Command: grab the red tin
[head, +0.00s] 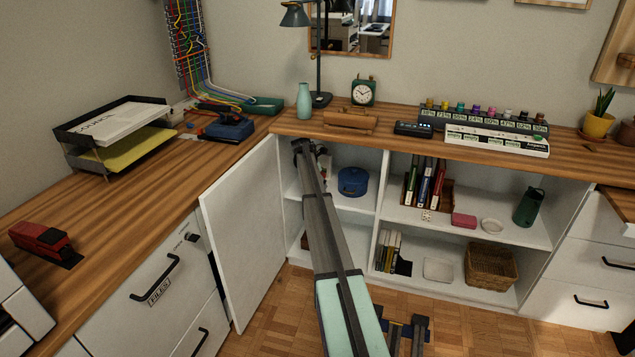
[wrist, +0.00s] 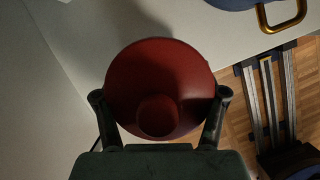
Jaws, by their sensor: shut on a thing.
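The red tin (wrist: 160,75) is round and dark red, with a smaller round knob-like part facing the wrist camera. It fills the middle of the wrist view. My gripper (wrist: 160,96) is shut on it, with one finger at its left side and one at its right. In the head view my arm reaches into the open left part of the white cabinet, under the desktop. There my gripper and the tin are mostly hidden by the arm and shadow.
A blue pot (head: 353,182) stands right of my arm on the same shelf; its gold handle (wrist: 284,18) shows in the wrist view. An open white door (head: 240,235) stands left of my arm. A pink box (head: 464,220) and a green bottle (head: 528,207) are further right.

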